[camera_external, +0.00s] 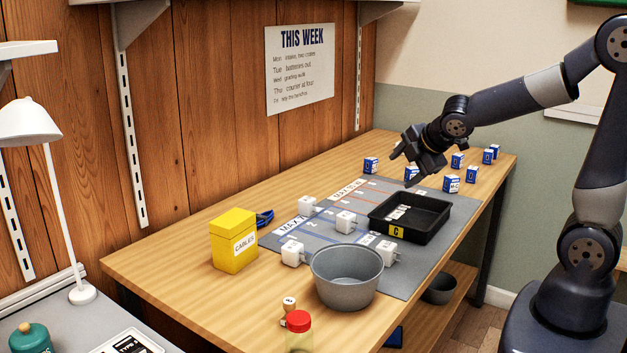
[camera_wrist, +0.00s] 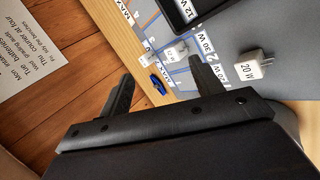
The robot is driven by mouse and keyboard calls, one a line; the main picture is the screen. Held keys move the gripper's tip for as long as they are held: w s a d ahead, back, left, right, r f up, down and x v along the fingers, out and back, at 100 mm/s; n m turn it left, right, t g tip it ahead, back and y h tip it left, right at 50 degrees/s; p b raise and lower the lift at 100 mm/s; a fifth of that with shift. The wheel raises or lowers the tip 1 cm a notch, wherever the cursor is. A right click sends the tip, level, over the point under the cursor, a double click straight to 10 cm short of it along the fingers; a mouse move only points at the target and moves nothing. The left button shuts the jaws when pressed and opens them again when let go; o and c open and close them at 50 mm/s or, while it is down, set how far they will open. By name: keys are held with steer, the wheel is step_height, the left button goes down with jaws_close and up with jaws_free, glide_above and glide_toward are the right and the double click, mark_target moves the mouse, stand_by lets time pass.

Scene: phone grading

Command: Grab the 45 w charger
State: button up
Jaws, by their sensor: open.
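Several white chargers are on the grey mat (camera_external: 405,280): a back one (camera_external: 307,204), a middle one (camera_external: 346,222), a front-left one (camera_external: 293,252) and a front-right one (camera_external: 387,252). No 45 W label is readable on any of them. In the wrist view one charger reads 20 W (camera_wrist: 249,68); two smaller white chargers (camera_wrist: 177,51) (camera_wrist: 147,60) have labels too small to read. My gripper (camera_external: 402,166) is open and empty, raised above the table behind the black tray (camera_external: 428,236). Its fingers (camera_wrist: 161,72) show apart in the wrist view.
The tray, marked C, holds white labelled items. A grey bowl (camera_external: 346,277) stands in front of the chargers. A yellow cables box (camera_external: 233,243) and blue cable (camera_external: 264,218) are at left. Several small blue-and-white boxes (camera_external: 451,184) stand at the far end. A red-capped jar (camera_external: 299,322) stands in front.

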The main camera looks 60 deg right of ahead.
steer(key=w+d+f+n+t+b, duration=0.1)
steer(key=w+f+n+t+b, duration=0.1)
steer(key=w+n, duration=0.55)
steer(key=w+d+f+n+t+b, duration=0.15)
steer(key=w+n, duration=0.25)
steer(key=w, duration=0.6)
steer(key=n+t+y+b, duration=0.2)
steer(key=n+y, duration=0.1)
steer(key=n, duration=0.8)
glide_above(302, 202)
steer(key=s+d, duration=0.2)
step_height(302, 202, down, 6)
steer(key=shift+w+d+r, duration=0.1)
steer(key=shift+w, duration=0.05)
steer(key=shift+w+f+n+y, duration=0.15)
steer(key=shift+f+n+y, duration=0.1)
steer(key=shift+f+y, duration=0.15)
steer(key=shift+f+b, duration=1.1)
steer(key=shift+f, duration=0.5)
step_height(302, 202, down, 4)
steer(key=shift+b, duration=1)
steer(key=shift+w+p, duration=0.7)
steer(key=shift+w, duration=0.25)
steer(key=shift+w+f, duration=0.2)
steer(key=shift+w, duration=0.25)
